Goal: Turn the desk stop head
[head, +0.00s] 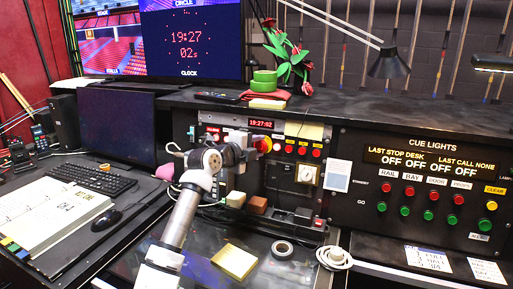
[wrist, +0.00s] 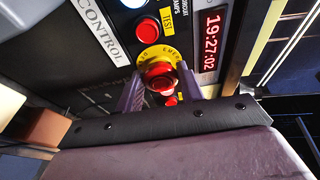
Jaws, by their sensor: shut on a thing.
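The desk stop head (wrist: 160,76) is a red mushroom button on a yellow ring with dark lettering, on the black panel. In the wrist view it sits between the two fingers of my gripper (wrist: 162,86), which is shut on it. In the head view the red and yellow of the stop head (head: 265,145) show just right of my gripper (head: 250,147), which reaches the panel from the left. The fingers cover part of its sides. The display on the cue lights panel (head: 430,160) reads LAST STOP DESK with OFF below.
More buttons and a key plate (head: 306,174) lie to the right. Tape (head: 282,249) and a yellow pad (head: 235,261) lie on the desk below.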

